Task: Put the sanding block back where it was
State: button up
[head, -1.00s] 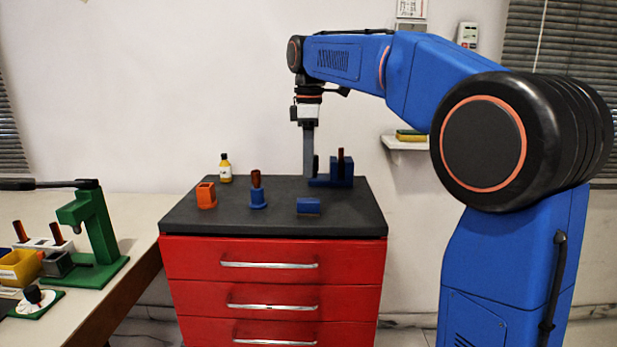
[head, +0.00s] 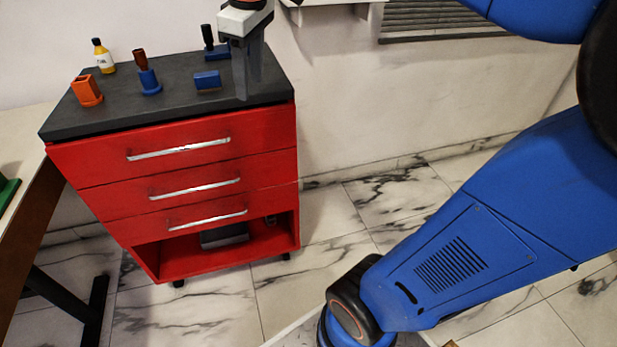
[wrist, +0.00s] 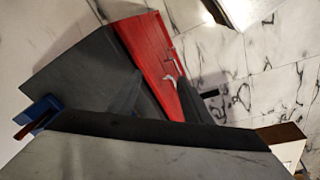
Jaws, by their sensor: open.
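A small blue block (head: 207,80) with a brownish lower edge lies on the dark cabinet top (head: 180,98); it looks like the sanding block. My gripper (head: 247,88) points down to the right of the block, near the right edge of the top, apart from it. In the wrist view my gripper's two fingers (wrist: 158,100) are spread with nothing seen between them. I cannot make out the block in the wrist view.
On the top stand an orange holder (head: 87,91), a blue holder with a brown piece (head: 149,82), a yellow bottle (head: 103,57) and a blue stand (head: 213,45) at the back. The red drawer cabinet (head: 180,165) is below. Marble floor (head: 400,205) lies right.

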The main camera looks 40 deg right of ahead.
jog(key=s+d+f+m+t, duration=0.2)
jog(key=s+f+m, duration=0.5)
jog(key=s+f, duration=1)
jog(key=shift+d+f+m+t, duration=0.3)
jog(key=shift+f, duration=0.2)
jog(key=shift+s, duration=0.1)
jog(key=shift+c, duration=0.4)
